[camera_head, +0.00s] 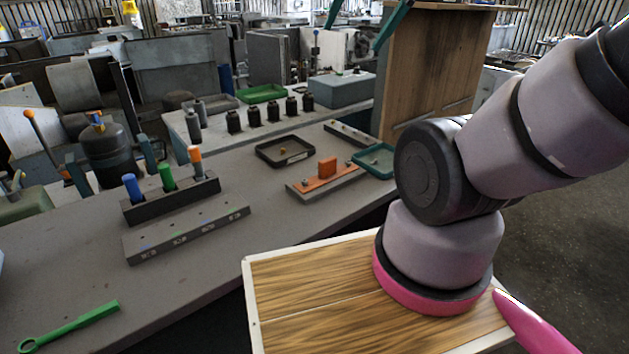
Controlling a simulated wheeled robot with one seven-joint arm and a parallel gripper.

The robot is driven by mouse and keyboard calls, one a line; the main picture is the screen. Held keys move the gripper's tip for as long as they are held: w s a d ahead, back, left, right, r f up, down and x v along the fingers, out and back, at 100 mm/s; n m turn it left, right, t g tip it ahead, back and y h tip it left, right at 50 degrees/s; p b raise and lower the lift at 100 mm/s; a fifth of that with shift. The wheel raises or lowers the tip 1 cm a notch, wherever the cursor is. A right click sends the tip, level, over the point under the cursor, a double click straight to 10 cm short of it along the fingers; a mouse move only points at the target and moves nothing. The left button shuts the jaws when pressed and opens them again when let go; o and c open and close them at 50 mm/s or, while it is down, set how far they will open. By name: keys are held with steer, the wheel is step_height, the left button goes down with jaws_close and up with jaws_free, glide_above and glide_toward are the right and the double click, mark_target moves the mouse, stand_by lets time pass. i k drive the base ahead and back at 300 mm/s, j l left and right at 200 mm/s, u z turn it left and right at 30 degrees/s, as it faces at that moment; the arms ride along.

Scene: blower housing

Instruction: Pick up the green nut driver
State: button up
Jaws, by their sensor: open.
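The green nut driver (167,178) stands upright in a dark rack (172,206) on the grey bench, left of centre. Only its green handle shows above the rack; its lower part is hidden. A blue-handled driver (132,188) stands to its left and an orange-topped one (196,160) to its right. Two teal fingers of my gripper (352,38) hang in at the top edge, apart and with nothing seen between them. The rest of the gripper is out of view. In the picture it is above and right of the rack, well away from the driver.
A grey labelled bar (188,235) lies in front of the rack. A green wrench (68,327) lies at the lower left. An orange block (327,168), a black tray (284,151) and a teal tray (374,160) are right of the rack. The bench's front left is mostly clear.

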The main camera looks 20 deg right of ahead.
mark_target(164, 169)
steer(key=j+u, duration=0.2)
steer(key=u, duration=0.15)
steer(key=j+u, duration=0.35)
steer(key=k+l, duration=0.05)
steer(key=l, duration=0.05)
